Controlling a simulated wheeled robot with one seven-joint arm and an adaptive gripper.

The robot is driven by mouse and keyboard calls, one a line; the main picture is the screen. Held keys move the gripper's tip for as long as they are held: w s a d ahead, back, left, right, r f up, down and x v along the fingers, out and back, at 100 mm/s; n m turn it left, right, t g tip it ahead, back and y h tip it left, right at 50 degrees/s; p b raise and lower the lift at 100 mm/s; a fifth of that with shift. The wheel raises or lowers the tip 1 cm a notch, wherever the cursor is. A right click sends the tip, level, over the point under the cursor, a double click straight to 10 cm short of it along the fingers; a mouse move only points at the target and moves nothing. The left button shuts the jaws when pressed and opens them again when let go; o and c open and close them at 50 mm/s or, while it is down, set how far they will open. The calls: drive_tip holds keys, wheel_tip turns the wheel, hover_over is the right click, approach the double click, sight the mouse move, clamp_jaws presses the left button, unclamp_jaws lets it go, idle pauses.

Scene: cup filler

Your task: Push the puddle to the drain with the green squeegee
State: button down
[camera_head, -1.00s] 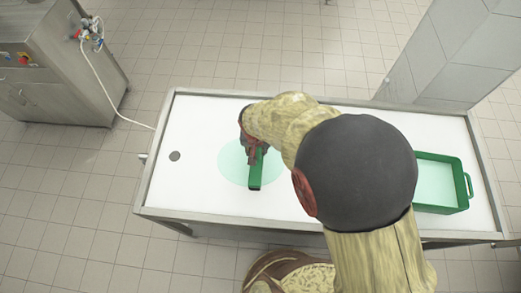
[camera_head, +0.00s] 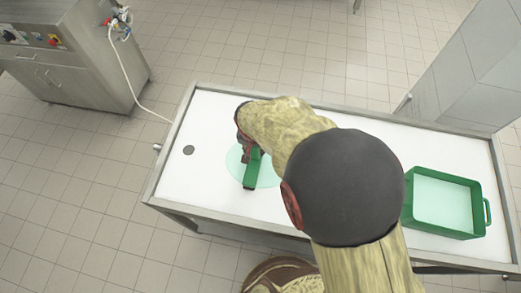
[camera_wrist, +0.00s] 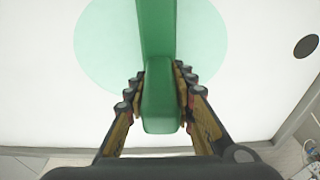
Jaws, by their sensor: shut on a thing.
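The green squeegee (camera_head: 251,172) is held in my gripper (camera_head: 247,147), over the puddle. In the wrist view my gripper (camera_wrist: 160,95) is shut on the squeegee (camera_wrist: 158,55), with fingers on both its sides. The pale green puddle (camera_head: 271,174) is a round patch on the white table top; it also shows on both sides of the squeegee in the wrist view (camera_wrist: 105,45). The dark round drain (camera_head: 188,150) lies left of the puddle, apart from it; in the wrist view the drain (camera_wrist: 306,46) is at the right edge. I cannot tell whether the squeegee touches the table.
The white table (camera_head: 210,115) has a raised metal rim. A green tray (camera_head: 408,213) with pale green inside stands at its right end. A steel cabinet (camera_head: 85,60) with a hose stands back left, and a grey cabinet (camera_head: 455,75) back right. The top around the drain is clear.

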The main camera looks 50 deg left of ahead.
drive_tip(key=shift+s+a+f+b, duration=0.15)
drive_tip(key=shift+s+a+b, duration=0.25)
drive_tip(key=shift+s+a, duration=1.05)
drive_tip(key=shift+s+a+r+b, duration=0.1)
drive_tip(key=shift+s+a, duration=0.55)
drive_tip(key=shift+a, duration=0.2)
drive_tip(key=shift+s+a+r+b, duration=0.1)
drive_tip(key=shift+s+a, duration=0.55)
drive_tip(key=shift+a, duration=0.25)
drive_tip(key=shift+s+a+r+b, duration=0.1)
drive_tip(key=shift+s+a, duration=0.55)
drive_tip(key=shift+a, duration=0.2)
drive_tip(key=shift+s+a+f, duration=0.2)
drive_tip(key=shift+s+a, duration=0.75)
drive_tip(key=shift+a, duration=0.2)
drive_tip(key=shift+s+a+r+b, duration=0.1)
drive_tip(key=shift+s+a+b, duration=0.2)
drive_tip(key=shift+s+a, duration=1.05)
drive_tip(key=shift+w+a, duration=0.1)
drive_tip(key=shift+w, duration=0.05)
wheel_tip(320, 180, up, 7)
drive_tip(key=p, duration=0.3)
